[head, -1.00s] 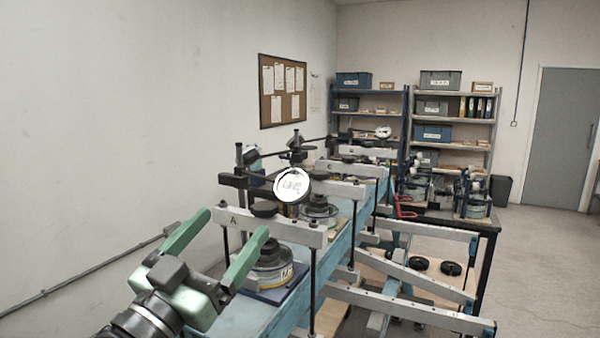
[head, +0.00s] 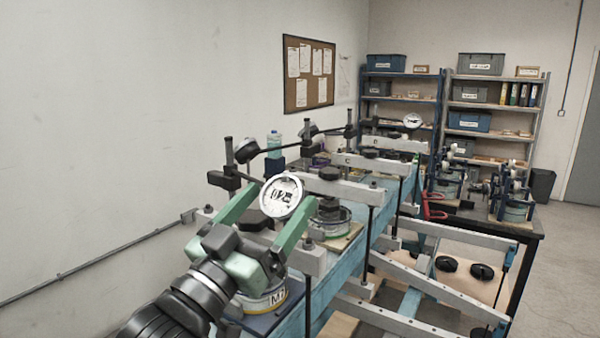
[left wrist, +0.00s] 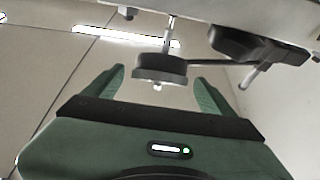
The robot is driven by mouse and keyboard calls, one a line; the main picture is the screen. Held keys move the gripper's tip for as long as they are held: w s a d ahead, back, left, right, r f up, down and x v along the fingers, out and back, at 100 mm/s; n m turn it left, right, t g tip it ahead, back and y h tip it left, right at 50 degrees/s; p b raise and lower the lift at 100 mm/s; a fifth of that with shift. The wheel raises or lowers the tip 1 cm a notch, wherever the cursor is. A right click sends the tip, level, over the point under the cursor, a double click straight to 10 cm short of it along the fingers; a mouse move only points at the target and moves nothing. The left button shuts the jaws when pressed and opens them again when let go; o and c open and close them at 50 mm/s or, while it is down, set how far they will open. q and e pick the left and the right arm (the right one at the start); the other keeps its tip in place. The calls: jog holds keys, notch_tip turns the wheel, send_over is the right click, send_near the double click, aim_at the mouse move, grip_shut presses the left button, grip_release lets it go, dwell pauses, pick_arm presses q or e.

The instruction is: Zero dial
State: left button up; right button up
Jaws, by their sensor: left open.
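A round white dial gauge (head: 282,196) with dark markings stands over the nearest lever frame; its exact reading is too small to tell. My left gripper (head: 279,202), with green fingers, is open, and its fingertips appear either side of the dial in the head view. In the left wrist view a dark round disc on a thin stem (left wrist: 160,68) shows ahead, between the open fingers. I cannot tell whether they touch it. A black rounded part (left wrist: 255,46) is at upper right. My right gripper is not in view.
A pot marked with a label (head: 262,298) sits below my left gripper. Long lever beams (head: 425,285) extend right. Open floor lies at far right.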

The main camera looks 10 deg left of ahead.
aim_at(292, 187)
pick_arm(q)
jog(key=p+x, duration=0.2)
jog(key=x, duration=0.3)
jog(key=shift+r, duration=0.2)
jog(key=shift+w+d+r, duration=0.1)
jog(key=shift+w+d, duration=0.1)
jog(key=shift+w, duration=0.25)
jog(key=shift+s, duration=0.15)
jog(key=shift+c, duration=0.6)
jog(key=c, duration=1.3)
jog(key=shift+o, duration=0.2)
jog(key=shift+s+d+m+g+h+p, duration=0.1)
jog(key=shift+m+g+h+p, duration=0.15)
jog(key=shift+m+g+h, duration=0.5)
jog(key=shift+d+m+g+h+p, duration=0.1)
jog(key=shift+m+g+h+p, duration=0.25)
jog(key=shift+m+h, duration=0.8)
jog(key=shift+s+d+m+g+h+p, duration=0.15)
jog(key=shift+m+g+h, duration=0.5)
jog(key=shift+m, duration=0.45)
jog(key=shift+d+m+g+h+p, duration=0.2)
jog(key=shift+m+g+h+p, duration=0.2)
jog(key=shift+m+g+h, duration=0.65)
jog(key=shift+s, duration=0.1)
jog(key=o, duration=1.4)
